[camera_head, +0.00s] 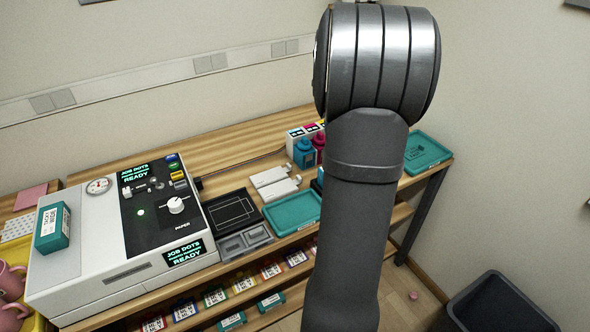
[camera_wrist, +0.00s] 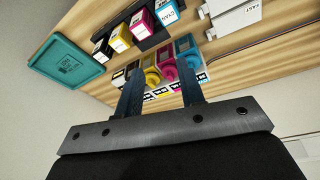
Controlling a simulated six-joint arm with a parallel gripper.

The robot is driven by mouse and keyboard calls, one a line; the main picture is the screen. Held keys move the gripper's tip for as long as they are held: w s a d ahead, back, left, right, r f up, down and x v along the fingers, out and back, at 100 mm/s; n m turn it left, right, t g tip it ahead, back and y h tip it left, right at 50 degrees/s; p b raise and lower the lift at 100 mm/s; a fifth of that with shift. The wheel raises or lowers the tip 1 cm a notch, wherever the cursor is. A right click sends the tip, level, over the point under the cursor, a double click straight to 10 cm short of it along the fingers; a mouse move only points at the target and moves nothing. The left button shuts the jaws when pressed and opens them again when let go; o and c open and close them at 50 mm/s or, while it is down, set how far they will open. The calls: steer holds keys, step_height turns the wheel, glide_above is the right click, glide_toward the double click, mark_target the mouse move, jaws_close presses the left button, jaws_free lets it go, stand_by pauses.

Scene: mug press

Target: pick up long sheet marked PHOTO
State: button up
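I cannot make out a long sheet marked PHOTO in either view. In the head view a pink sheet (camera_head: 30,196) and a white dotted sheet (camera_head: 18,226) lie at the far left, with no readable PHOTO mark. My gripper (camera_wrist: 160,88) shows in the wrist view, its two dark fingers apart with nothing held between them. Beyond the fingers stand a yellow bottle (camera_wrist: 150,76) and a magenta bottle (camera_wrist: 167,70). In the head view my arm hides the gripper and the bench behind it.
A white printer (camera_head: 85,262) with a teal box (camera_head: 52,228) on top stands left. A teal tray (camera_head: 293,213) lies mid-bench. Another teal tray (camera_head: 428,150) lies at the right end. Ink boxes (camera_wrist: 143,27) crowd the bench near my gripper. A bin (camera_head: 500,306) stands lower right.

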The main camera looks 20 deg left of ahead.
steer(key=a+f+n+g, duration=0.25)
steer(key=a+f, duration=0.25)
steer(key=a, duration=0.5)
glide_above(299, 176)
steer(key=shift+n+t, duration=0.35)
steer(key=shift+n, duration=0.1)
steer(key=f, duration=1.1)
steer(key=shift+s+f, duration=0.4)
steer(key=shift+w+d+f, duration=0.1)
steer(key=shift+w+f, duration=0.05)
steer(key=shift+f, duration=1.3)
steer(key=shift+w+f, duration=0.1)
steer(key=shift+f, duration=1.35)
jaws_close()
